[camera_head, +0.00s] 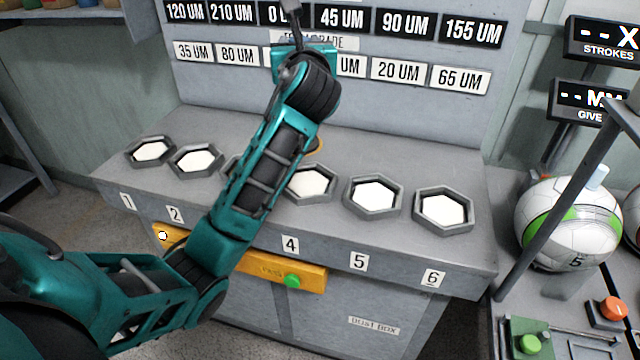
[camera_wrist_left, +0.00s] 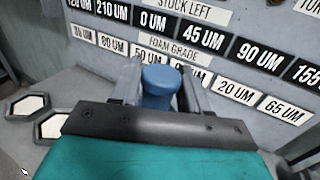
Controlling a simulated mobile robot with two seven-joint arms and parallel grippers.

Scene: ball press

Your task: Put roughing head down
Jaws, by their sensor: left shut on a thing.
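My left arm reaches in from the left in the head view, with its gripper (camera_head: 295,35) high in front of the label board. In the left wrist view my left gripper (camera_wrist_left: 158,72) is shut on a blue rounded piece (camera_wrist_left: 160,90), which I take to be the roughing head. Its lower part is hidden by the gripper body, so I cannot see its working face. In the head view the arm mostly hides the held piece. My right gripper is not in view.
A grey bench (camera_head: 350,228) has several hexagonal sockets with white insides, among them sockets at 5 (camera_head: 374,195) and 6 (camera_head: 443,210). My arm covers the area around number 3. A yellow bar (camera_head: 255,265) runs along the front. A ball (camera_head: 568,222) stands at right.

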